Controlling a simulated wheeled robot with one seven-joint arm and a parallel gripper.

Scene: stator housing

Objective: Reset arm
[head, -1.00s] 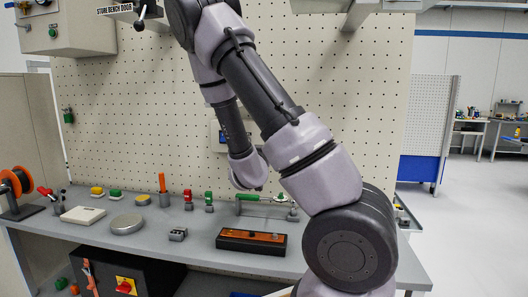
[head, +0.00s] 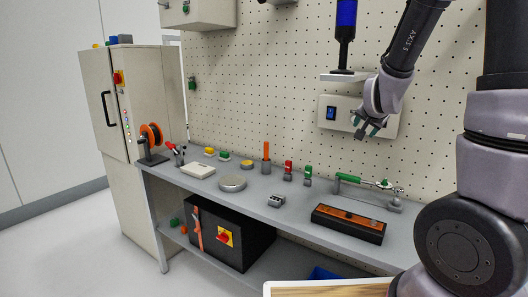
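My gripper (head: 369,128) is at the upper right in the head view, at the end of my grey arm. It hangs in the air in front of the pegboard, just before a white panel with a blue switch (head: 331,113). Its fingers point down and to the left. They are small and partly dark in this view, so I cannot tell whether they are open or shut. No held thing can be made out. The grey workbench (head: 335,193) lies below, apart from the gripper.
On the bench stand an orange reel (head: 151,135), a round grey disc (head: 232,184), a dark box with an orange top (head: 349,222) and a green-handled clamp (head: 362,182). A black box (head: 232,235) sits on the lower shelf. A cabinet (head: 128,90) stands left; the floor at lower left is clear.

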